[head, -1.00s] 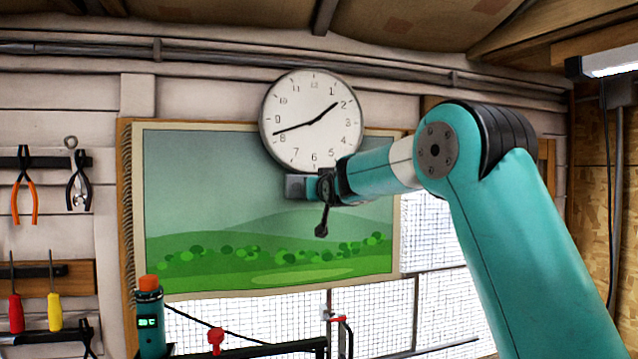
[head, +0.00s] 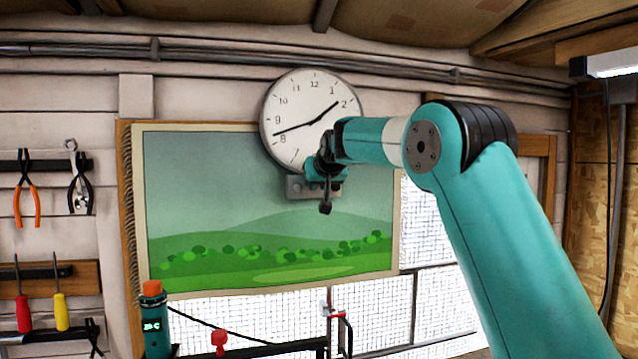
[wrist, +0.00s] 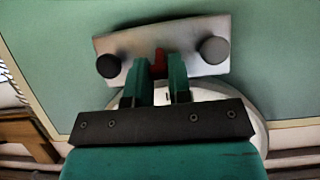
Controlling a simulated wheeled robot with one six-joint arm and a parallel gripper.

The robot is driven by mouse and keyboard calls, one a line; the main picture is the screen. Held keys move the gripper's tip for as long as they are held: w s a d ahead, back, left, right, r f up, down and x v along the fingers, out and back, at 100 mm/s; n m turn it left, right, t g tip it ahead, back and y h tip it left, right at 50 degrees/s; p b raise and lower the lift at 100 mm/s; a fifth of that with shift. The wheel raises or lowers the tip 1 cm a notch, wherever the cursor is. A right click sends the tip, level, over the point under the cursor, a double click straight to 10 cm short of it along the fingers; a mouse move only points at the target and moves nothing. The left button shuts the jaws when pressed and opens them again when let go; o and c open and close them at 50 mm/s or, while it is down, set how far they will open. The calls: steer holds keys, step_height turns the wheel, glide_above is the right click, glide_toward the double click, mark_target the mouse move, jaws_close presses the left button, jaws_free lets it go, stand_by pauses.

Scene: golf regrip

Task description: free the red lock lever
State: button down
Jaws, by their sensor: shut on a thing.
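The red lock lever (wrist: 160,60) shows as a small red piece at the middle of a grey metal plate (wrist: 140,45) in the wrist view. The fingers hide part of the lever. In the head view the plate (head: 296,187) sits just below the wall clock, and my gripper (head: 322,176) is in front of it. The lever itself is hidden there.
The round clock (head: 300,105) overlaps a landscape hanging (head: 210,190) close behind my gripper. Pliers (head: 26,188) and screwdrivers (head: 61,311) hang at the left.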

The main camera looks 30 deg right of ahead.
steer(key=c, duration=1)
jaws_free()
steer(key=shift+c, duration=0.2)
steer(key=b+v, duration=0.8)
steer(key=v, duration=0.9)
steer(key=shift+s+r, duration=0.15)
